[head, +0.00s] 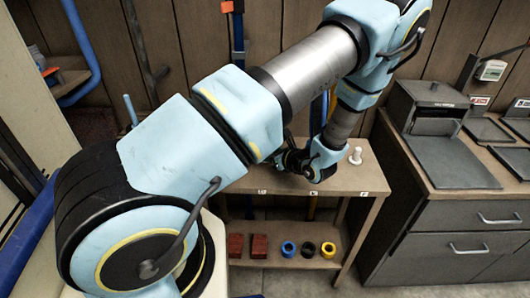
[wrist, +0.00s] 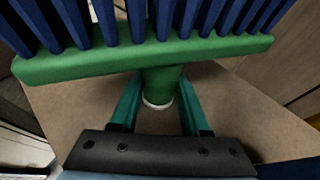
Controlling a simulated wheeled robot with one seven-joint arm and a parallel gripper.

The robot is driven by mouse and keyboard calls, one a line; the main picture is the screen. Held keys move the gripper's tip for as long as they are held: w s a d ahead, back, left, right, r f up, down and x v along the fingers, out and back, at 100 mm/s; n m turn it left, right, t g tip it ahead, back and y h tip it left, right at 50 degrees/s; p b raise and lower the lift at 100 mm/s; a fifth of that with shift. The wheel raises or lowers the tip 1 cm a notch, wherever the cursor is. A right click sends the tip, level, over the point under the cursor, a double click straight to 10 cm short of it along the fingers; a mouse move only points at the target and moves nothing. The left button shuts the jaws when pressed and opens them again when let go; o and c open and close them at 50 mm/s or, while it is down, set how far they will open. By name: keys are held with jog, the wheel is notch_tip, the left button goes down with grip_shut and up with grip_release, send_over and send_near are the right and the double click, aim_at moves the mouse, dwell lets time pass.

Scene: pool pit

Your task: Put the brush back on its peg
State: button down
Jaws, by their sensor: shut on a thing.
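The brush (wrist: 150,58) fills the upper wrist view, with a green back and dark blue bristles pointing up in the picture. Its short green neck (wrist: 160,86) sits between the teal fingers of my gripper (wrist: 157,92), which is shut on it. A pale ring shows at the neck's lower end. In the head view my gripper (head: 293,160) is a dark shape low over the wooden bench (head: 345,180), partly behind my arm. I cannot make out the brush there. I cannot tell which fitting is its peg; my arm covers much of the wall.
A small white piece (head: 355,156) stands on the bench right of my gripper. Red blocks (head: 260,246) and blue, black and yellow rings (head: 308,250) sit on the lower shelf. A grey-fronted cabinet (head: 450,235) stands at right. A blue pipe (head: 82,45) runs at upper left.

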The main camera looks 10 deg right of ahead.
dwell(0.3)
grip_release()
dwell(0.5)
jog(key=shift+r, duration=0.1)
jog(key=shift+p+v, duration=1.7)
jog(key=shift+v, duration=3.8)
jog(key=shift+s, duration=0.1)
